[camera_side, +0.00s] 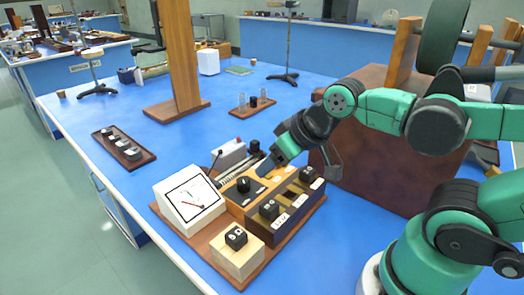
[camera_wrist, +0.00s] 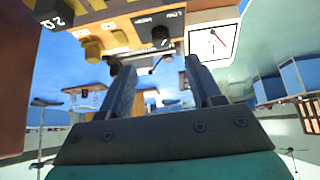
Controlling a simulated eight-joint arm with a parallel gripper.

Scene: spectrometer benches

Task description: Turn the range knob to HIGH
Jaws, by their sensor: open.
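The likely range knob is a black knob (camera_side: 243,185) on a wooden panel beside the white meter in the side view.
The white meter (camera_side: 190,200) stands left of the panel. Black cube-like blocks (camera_side: 269,209) sit on the wooden stand to the right, another (camera_side: 235,237) in front. A large brown board (camera_side: 365,135) stands behind my arm.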

